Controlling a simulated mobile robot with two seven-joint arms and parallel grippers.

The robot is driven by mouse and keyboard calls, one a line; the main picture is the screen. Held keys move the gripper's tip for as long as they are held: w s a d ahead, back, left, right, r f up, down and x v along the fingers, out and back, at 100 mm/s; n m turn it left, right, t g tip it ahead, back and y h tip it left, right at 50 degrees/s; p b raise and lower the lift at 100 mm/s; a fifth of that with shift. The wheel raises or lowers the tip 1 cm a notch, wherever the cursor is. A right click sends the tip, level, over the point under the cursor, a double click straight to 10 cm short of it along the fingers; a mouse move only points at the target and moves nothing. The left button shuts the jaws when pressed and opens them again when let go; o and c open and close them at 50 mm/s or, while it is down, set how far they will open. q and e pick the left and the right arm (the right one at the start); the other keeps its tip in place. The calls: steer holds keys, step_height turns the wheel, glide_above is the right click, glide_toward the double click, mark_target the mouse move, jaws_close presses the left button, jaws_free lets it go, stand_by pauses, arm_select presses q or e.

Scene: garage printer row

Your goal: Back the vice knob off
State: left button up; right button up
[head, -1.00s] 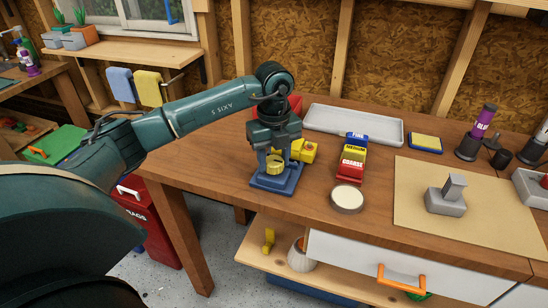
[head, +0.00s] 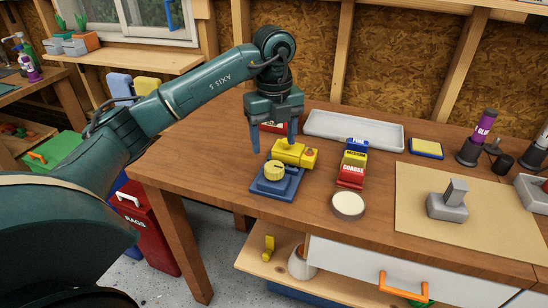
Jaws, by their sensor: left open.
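The vice (head: 287,190) is a low blue block near the left part of the workbench. A round yellow knob (head: 274,170) sits on top of it. My left gripper (head: 274,147) is open and empty, pointing down, with its fingers above and behind the knob and clear of it. The knob is fully in view. I cannot tell from its look how far it is turned. My right gripper is out of view.
A yellow block-like tool (head: 290,153) lies right behind the vice. Red, yellow and blue sanding blocks (head: 352,172), a round tin (head: 348,205) and a grey tray (head: 340,127) stand to the right. The workbench (head: 210,150) is bare left of the vice.

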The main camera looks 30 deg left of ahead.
arm_select(q)
step_height(320, 180, up, 6)
steer(key=shift+f+p, duration=0.1)
steer(key=shift+p, duration=0.2)
stand_by(0.3)
